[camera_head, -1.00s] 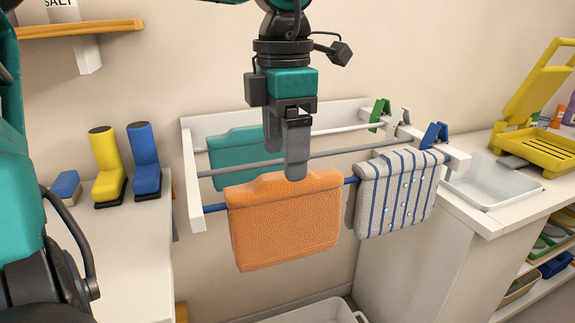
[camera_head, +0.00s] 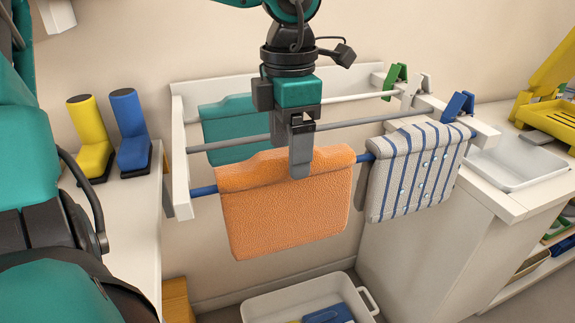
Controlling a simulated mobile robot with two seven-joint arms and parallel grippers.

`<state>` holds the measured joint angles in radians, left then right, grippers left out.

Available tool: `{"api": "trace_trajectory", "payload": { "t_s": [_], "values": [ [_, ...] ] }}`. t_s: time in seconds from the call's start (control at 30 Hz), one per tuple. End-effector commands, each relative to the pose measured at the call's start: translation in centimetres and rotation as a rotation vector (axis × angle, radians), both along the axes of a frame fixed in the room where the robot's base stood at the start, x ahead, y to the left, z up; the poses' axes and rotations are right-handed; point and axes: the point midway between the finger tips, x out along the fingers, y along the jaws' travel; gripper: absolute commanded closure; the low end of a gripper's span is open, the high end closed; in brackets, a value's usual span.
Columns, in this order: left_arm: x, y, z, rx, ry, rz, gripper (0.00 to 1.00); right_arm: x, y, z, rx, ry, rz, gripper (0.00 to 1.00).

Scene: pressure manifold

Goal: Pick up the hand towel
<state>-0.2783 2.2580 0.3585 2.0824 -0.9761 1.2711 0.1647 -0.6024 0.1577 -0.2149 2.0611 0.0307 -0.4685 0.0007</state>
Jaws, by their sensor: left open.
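Three towels hang over the bars of a white wall rack: an orange one (camera_head: 285,215) on the front blue bar, a blue-and-white striped one (camera_head: 417,170) to its right, and a teal one (camera_head: 230,130) further back. I cannot tell which is the hand towel. My left gripper (camera_head: 292,160) points down at the orange towel's top fold, open. Its near finger is in front of the towel's upper edge; its far finger's tip is hidden behind the towel. I cannot tell whether either finger touches the cloth. My right gripper is not in view.
Green (camera_head: 396,76) and blue (camera_head: 458,105) clips sit at the white rack's (camera_head: 181,150) right end, with a grey one. A white bin (camera_head: 262,306) stands below. Yellow (camera_head: 90,140) and blue (camera_head: 130,132) boot-shaped objects stand left. A white tray (camera_head: 515,168) is right.

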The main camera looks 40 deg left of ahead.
Motion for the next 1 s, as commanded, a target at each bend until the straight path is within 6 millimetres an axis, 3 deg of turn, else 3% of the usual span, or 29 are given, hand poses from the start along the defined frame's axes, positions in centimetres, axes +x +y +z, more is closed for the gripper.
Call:
{"api": "trace_trajectory", "payload": {
  "t_s": [0.4, 0.7, 1.0],
  "values": [
    [-0.6, -0.4, -5.0, -0.001, 0.003, 0.000, 0.19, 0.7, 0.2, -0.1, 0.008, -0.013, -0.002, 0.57],
    [-0.6, -0.4, -5.4, -0.001, 0.000, -0.001, 0.19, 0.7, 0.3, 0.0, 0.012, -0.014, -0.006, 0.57],
    [-0.6, -0.4, -5.4, -0.001, 0.000, -0.001, 0.47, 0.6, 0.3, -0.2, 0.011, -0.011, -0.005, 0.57]
  ]
}}
